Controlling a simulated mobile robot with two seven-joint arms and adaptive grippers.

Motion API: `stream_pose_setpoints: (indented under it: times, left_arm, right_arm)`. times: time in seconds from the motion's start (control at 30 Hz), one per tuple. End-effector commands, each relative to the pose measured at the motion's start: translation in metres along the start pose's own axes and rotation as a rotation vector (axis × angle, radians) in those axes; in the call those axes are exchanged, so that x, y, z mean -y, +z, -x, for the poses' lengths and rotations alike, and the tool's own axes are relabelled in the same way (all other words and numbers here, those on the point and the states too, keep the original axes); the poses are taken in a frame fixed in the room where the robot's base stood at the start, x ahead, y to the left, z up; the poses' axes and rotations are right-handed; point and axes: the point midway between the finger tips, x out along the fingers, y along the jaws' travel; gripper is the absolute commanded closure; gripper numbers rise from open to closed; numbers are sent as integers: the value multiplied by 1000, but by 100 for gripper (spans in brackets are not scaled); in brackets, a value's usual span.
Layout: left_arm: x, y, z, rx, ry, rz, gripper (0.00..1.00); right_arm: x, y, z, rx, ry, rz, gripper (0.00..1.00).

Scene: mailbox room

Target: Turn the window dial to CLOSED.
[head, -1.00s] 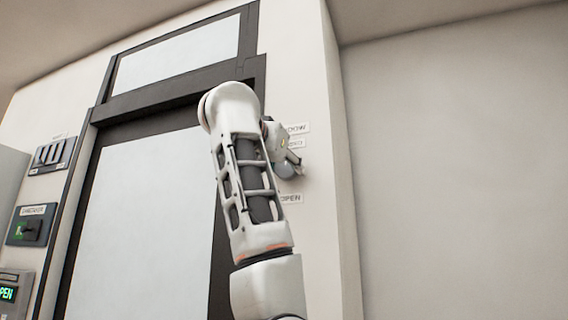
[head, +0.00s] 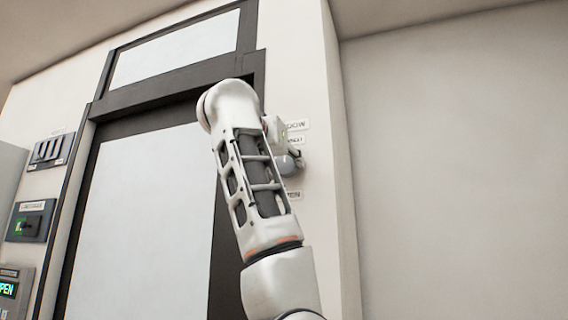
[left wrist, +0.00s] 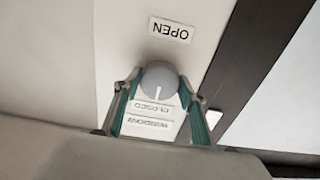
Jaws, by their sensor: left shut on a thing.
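The window dial (left wrist: 159,81) is a round grey knob with a white pointer mark. In the left wrist view, which is upside down, the mark points down the picture toward the CLOSED label (left wrist: 157,106). The OPEN label (left wrist: 170,31) is on the opposite side of the knob. My left gripper (left wrist: 161,78) is shut on the dial, with one green-padded finger on each side. In the head view, my forearm partly hides the gripper; the grey dial (head: 289,165) shows beside it on the wall. My right gripper is in neither view.
A dark-framed door (head: 140,200) stands left of the dial, with a window pane (head: 175,50) above it. A wall corner is close to the dial's right. Switch panels (head: 50,150) and a dark control box (head: 31,221) are at the far left.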

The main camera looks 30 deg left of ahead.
Motion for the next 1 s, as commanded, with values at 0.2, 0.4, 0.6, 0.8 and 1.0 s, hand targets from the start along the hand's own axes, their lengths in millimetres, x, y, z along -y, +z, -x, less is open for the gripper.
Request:
stream_pose_setpoints:
  times: [0.2, 0.4, 0.6, 0.8, 1.0]
  left_arm:
    - [0, 2, -1, 5, -1, -3, 42]
    - [0, 1, 0, 2, 0, -2, 42]
    - [0, -10, 0, 2, -1, -3, 42]
    - [0, -38, 1, 1, 0, -4, 42]
    - [-1, -65, 0, 3, -1, -4, 42]
  right_arm:
    - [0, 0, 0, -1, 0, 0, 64]
    - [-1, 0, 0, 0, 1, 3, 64]
    - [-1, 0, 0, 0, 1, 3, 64]
    - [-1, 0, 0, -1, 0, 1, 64]
    - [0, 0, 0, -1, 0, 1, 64]
